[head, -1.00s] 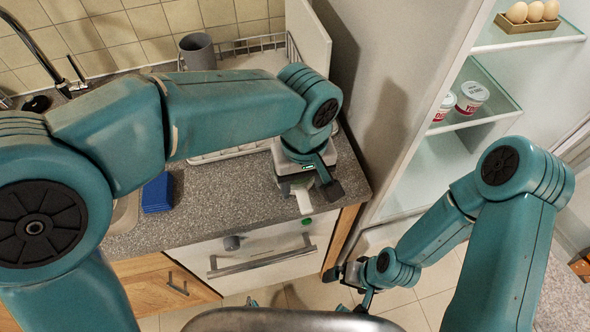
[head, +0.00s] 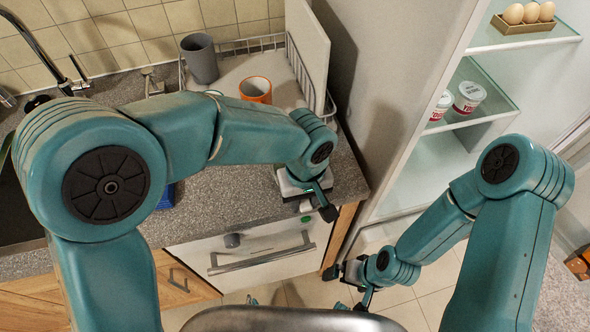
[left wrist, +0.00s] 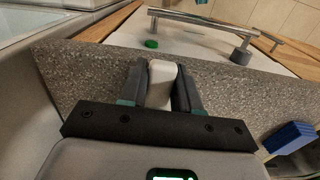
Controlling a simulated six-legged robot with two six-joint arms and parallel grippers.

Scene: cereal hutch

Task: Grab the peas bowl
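I cannot make out a bowl of peas in either view. My left gripper (head: 318,200) hangs over the front edge of the counter, above the white appliance front. In the left wrist view its dark fingers (left wrist: 160,85) stand on both sides of a pale, narrow white piece (left wrist: 162,78) and look closed on it; what it belongs to is hidden. My right gripper (head: 360,285) is low, over the floor in front of the fridge. It is small and partly hidden, and its fingers cannot be read.
An orange mug (head: 256,88) and a grey mug (head: 199,58) stand at the dish rack. A blue sponge (left wrist: 290,137) lies on the counter (head: 225,212). The open fridge at right holds white cups (head: 469,96) and an egg tray (head: 526,26). The appliance handle (head: 262,258) sticks out below.

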